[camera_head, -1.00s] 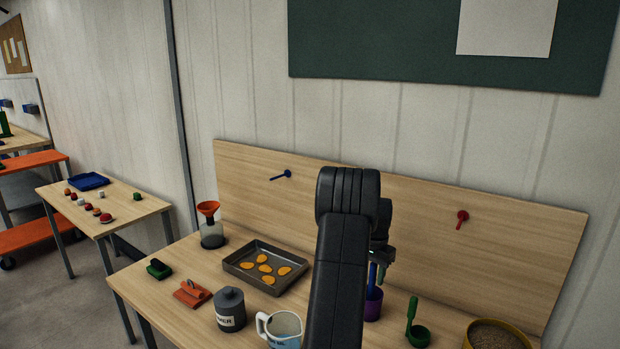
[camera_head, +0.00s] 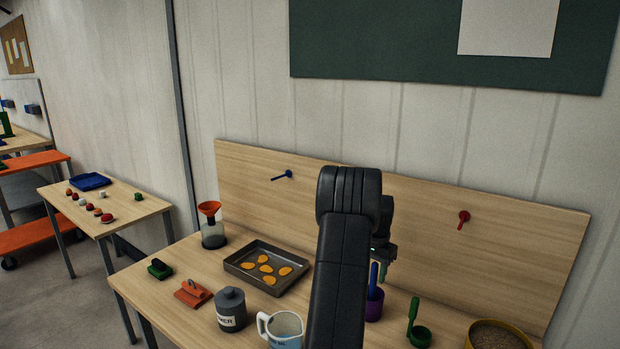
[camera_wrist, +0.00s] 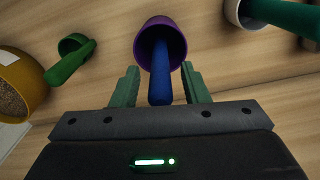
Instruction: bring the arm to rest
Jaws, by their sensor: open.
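My arm (camera_head: 341,260) rises in the middle of the head view, bent over the workbench. My gripper (camera_wrist: 160,87) shows in the wrist view with its two green fingers apart. A purple cup (camera_wrist: 160,40) with a blue-handled tool (camera_wrist: 160,85) in it lies just beyond the fingers. The blue handle appears between the fingers in that picture, with gaps on both sides. In the head view the purple cup (camera_head: 374,306) and blue handle (camera_head: 373,276) stand right of my arm, under the gripper, whose fingers are mostly hidden there.
A green scoop (camera_head: 418,331) and a yellow bowl of grain (camera_head: 497,335) stand at right. A jug (camera_head: 284,330), a grey jar (camera_head: 230,310) and a baking tray (camera_head: 240,266) stand left of my arm. A wooden back panel (camera_head: 430,215) rises behind the bench (camera_head: 150,290).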

